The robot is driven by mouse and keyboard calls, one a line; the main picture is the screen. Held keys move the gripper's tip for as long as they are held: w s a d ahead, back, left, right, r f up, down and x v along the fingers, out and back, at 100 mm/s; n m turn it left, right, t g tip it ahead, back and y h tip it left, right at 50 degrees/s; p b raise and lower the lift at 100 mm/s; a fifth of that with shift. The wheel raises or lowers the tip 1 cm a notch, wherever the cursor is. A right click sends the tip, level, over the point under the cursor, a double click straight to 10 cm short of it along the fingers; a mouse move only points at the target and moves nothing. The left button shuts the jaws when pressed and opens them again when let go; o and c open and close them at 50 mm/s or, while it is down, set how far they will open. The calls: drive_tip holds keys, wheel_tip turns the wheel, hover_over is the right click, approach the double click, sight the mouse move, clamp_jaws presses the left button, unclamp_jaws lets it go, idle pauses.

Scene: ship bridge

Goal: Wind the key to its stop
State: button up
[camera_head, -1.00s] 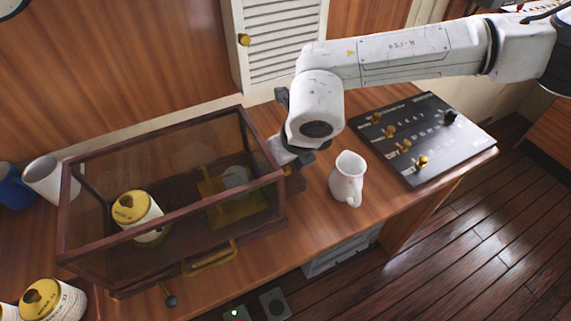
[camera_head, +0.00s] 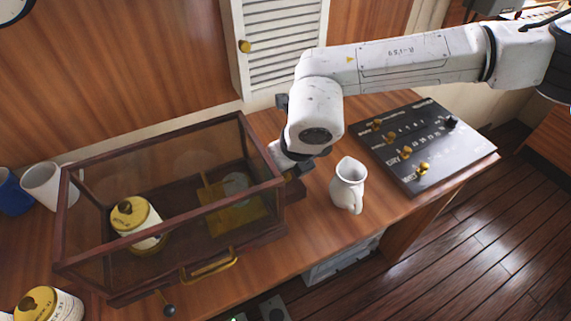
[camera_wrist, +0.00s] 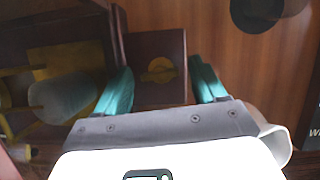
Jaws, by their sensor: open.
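The key (camera_wrist: 160,71) is a small brass-yellow piece on a dark brown block (camera_wrist: 146,47) at the right end of a glass-sided wooden case (camera_head: 170,215). In the wrist view it lies between the two teal fingers of my gripper (camera_wrist: 163,80), which stand apart on either side of it. I cannot tell how far above the block the fingertips are. In the head view the block (camera_head: 294,192) shows beside the case, below my gripper (camera_head: 291,164), and the key itself is hidden there.
A white jug (camera_head: 347,186) stands close to the right of my gripper. The case holds a yellow-lidded canister (camera_head: 135,222) and a brass plate with a grey dome (camera_head: 235,183). A black panel with brass knobs (camera_head: 420,140) lies at the right. Bare wood lies between jug and panel.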

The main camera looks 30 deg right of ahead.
drive_tip(key=b+v, duration=0.1)
drive_tip(key=v, duration=0.9)
drive_tip(key=shift+s+r, duration=0.2)
drive_tip(key=shift+r, duration=0.1)
drive_tip(key=shift+c, duration=0.3)
